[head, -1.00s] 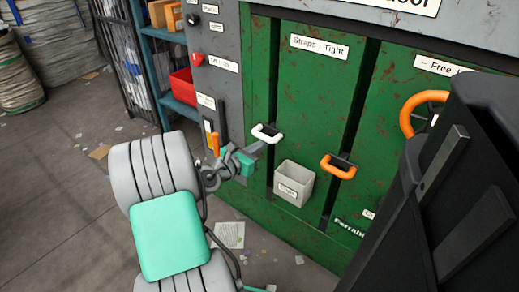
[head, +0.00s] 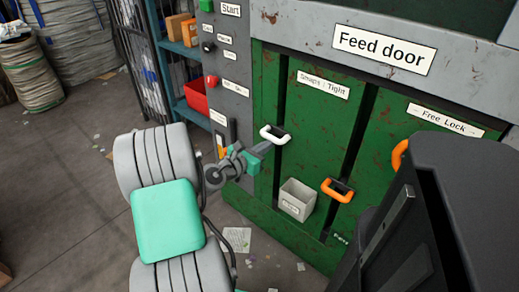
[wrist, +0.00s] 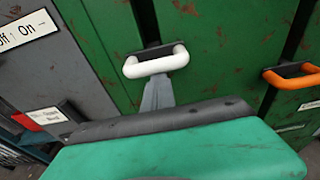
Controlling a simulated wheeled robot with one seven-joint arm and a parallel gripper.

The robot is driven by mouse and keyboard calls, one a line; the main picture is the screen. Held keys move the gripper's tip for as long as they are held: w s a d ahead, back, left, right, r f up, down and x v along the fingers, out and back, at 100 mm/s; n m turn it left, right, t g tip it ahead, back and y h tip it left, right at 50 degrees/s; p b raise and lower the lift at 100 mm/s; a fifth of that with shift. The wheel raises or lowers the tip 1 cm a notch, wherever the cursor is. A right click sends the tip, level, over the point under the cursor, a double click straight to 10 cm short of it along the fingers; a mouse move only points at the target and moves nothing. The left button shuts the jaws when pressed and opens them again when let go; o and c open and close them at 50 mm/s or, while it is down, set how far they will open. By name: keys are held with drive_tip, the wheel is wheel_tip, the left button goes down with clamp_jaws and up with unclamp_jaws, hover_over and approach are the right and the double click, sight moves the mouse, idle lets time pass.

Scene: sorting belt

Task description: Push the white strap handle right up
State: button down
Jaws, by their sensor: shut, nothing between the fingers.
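The white strap handle (head: 275,135) sits in a vertical slot of the green machine front, under the label "Straps : Tight" (head: 323,84). It is low in that slot. My gripper (head: 266,147) is shut, with its tip just below the handle in the head view. In the wrist view the white handle (wrist: 156,62) is a U-shaped bar at upper centre. The grey fingers of my gripper (wrist: 158,92) point up to its underside. They look close to touching it, but I cannot tell whether they touch.
An orange handle (head: 338,190) sits low in the slot to the right. A small grey bin (head: 297,200) hangs below and right of the white handle. A grey control panel (head: 228,70) with buttons stands at the left. The slot above the white handle is clear.

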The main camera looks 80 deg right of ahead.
wheel_tip(320, 180, up, 20)
drive_tip(key=p, duration=1.8)
drive_tip(key=shift+d+p, duration=0.15)
drive_tip(key=shift+p, duration=0.2)
wheel_tip(320, 180, down, 5)
drive_tip(key=b, duration=0.2)
drive_tip(key=v, duration=0.9)
drive_tip(key=shift+a+r, duration=0.2)
drive_tip(key=shift+r, duration=0.1)
